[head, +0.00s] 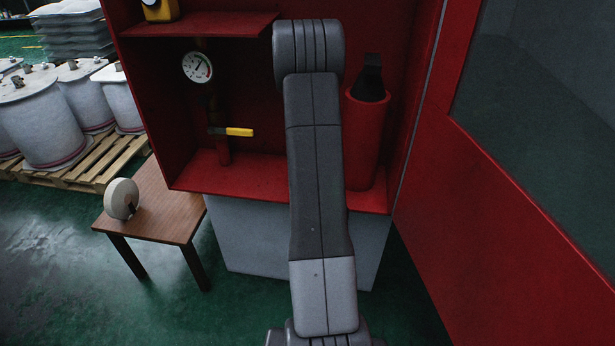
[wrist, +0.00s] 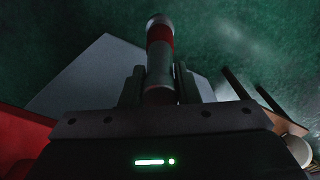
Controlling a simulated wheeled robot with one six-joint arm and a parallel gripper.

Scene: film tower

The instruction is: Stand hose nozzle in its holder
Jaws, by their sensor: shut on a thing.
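In the head view the gripper and nozzle are hidden, and my arm covers the middle of the cabinet. An upright red cylinder (head: 366,140) with a dark piece rising from its top stands at the right inside the cabinet. I cannot tell whether it is the holder.
The red cabinet (head: 250,178) has a gauge (head: 197,67), a yellow-handled valve (head: 238,132) and an upper shelf (head: 205,24). Its open door (head: 480,200) blocks the right. A small table (head: 170,215) bearing a pale disc (head: 121,198) stands front left. Drums (head: 40,125) stand on a pallet.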

